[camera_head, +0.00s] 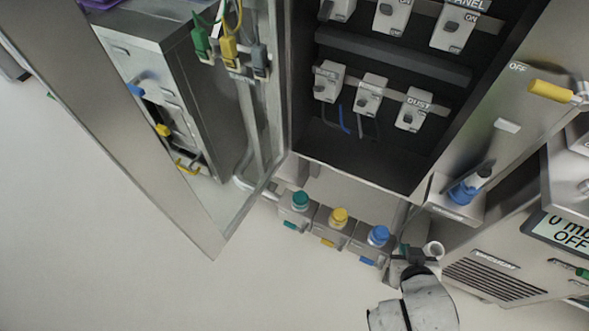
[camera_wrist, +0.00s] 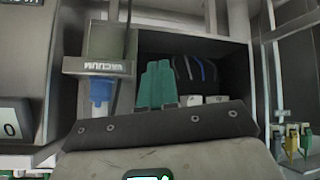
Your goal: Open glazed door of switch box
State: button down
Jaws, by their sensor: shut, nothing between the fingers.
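The switch box (camera_head: 400,188) is at the top middle of the head view, with two rows of labelled switches inside. Its glazed door (camera_head: 170,195) stands swung open to the left, with its lower corner toward the camera. Things behind show through the pane. My gripper (camera_head: 404,250) is below the box's lower right corner, apart from the door, and partly hidden by my wrist. In the wrist view my gripper's green fingers (camera_wrist: 157,84) are together and empty, in front of the box's dark interior (camera_wrist: 225,72). Loose wires show inside it.
Below the box are green, yellow and blue knobs (camera_head: 340,217). A blue-knobbed valve (camera_head: 465,190) and a yellow handle (camera_head: 550,91) are on the right, above a unit with a display (camera_head: 562,232). A grey cabinet (camera_head: 140,75) stands left. Floor at lower left is clear.

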jog(key=w+a+r+n+t+y+p, duration=0.3)
jog(key=w+a+r+t+p, duration=0.25)
jog(key=a, duration=0.45)
jog(key=n+g+y+p, duration=0.7)
jog(key=n+y, duration=0.3)
jog(key=y, duration=0.5)
send_near(165, 205)
jog(key=b+x, duration=0.2)
jog(key=x, duration=0.4)
jog(key=shift+w+a, duration=0.1)
jog(key=shift+a, duration=0.25)
